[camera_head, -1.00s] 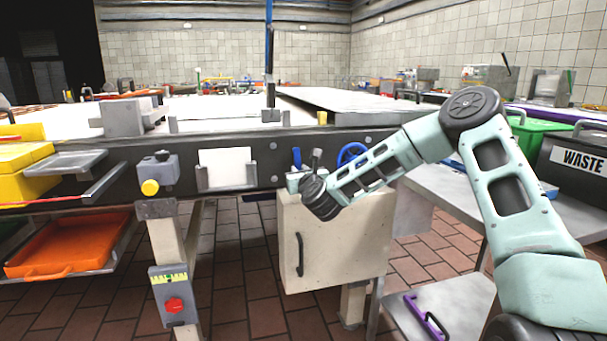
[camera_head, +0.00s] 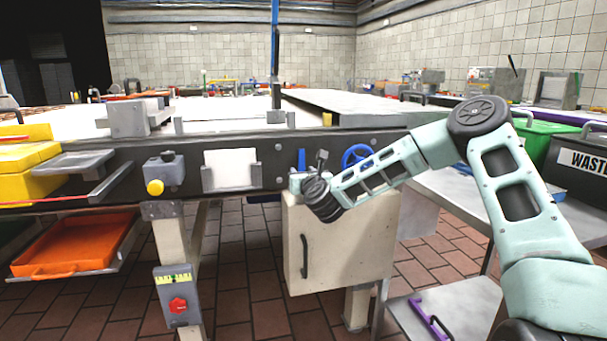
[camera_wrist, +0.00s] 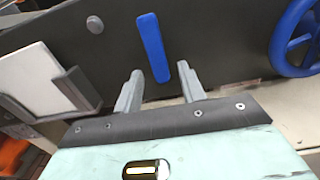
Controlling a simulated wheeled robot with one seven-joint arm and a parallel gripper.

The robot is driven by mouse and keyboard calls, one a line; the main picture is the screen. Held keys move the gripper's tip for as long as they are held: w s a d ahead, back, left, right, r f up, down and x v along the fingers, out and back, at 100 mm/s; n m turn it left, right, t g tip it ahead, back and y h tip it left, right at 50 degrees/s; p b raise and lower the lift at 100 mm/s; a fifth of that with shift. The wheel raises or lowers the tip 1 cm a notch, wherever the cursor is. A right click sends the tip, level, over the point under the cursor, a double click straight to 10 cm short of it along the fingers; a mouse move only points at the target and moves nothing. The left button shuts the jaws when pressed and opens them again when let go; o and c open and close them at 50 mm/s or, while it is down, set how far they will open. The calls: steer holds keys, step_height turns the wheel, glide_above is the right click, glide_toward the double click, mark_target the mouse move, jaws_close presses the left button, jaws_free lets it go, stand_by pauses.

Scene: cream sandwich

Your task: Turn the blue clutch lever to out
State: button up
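The blue clutch lever (camera_wrist: 153,47) is a flat upright bar on the dark side panel, tilted slightly in the wrist view. It also shows as a small blue bar in the head view (camera_head: 301,160). My gripper (camera_wrist: 158,80) is open, its two grey fingers pointing at the panel. The lever's lower end shows between the fingertips in the wrist view. I cannot tell whether the fingers touch the lever or how much depth lies between them. In the head view the gripper (camera_head: 312,165) is small and partly hidden by my wrist.
A blue handwheel (camera_wrist: 296,38) sits right of the lever. A white card in a metal holder (camera_wrist: 35,82) is at the left. A cream cabinet (camera_head: 345,250) stands below the panel. A grey box with a yellow button (camera_head: 163,172) is further left.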

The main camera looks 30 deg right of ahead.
steer(key=p+v, duration=0.2)
steer(key=v, duration=1.5)
steer(key=shift+s, duration=0.25)
steer(key=shift+r, duration=0.1)
